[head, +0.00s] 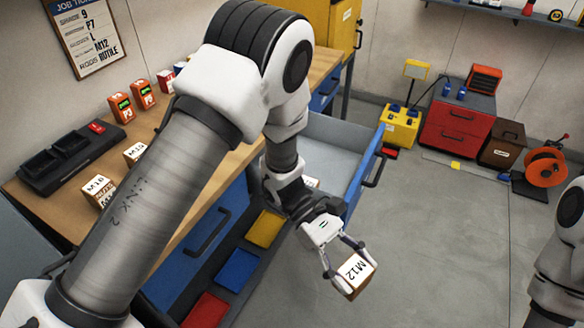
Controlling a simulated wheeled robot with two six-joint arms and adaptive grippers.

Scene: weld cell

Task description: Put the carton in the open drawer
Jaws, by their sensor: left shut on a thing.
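My left gripper (352,268) is shut on a small brown carton (357,273) with a white face marked M12. It holds the carton in the air, tilted, in front of and to the right of the open drawer. The open drawer (366,168) is blue with a grey inside and a dark handle, and it sticks out from the workbench. My left arm hides part of the drawer. A small white patch shows by the drawer behind my wrist; I cannot tell what it is. My right arm shows at the right edge, but its gripper is out of view.
The wooden bench (50,205) bears a charger (70,155), orange boxes and other cartons, one marked M10 (98,188). A job ticket (85,35) on the wall lists M12.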

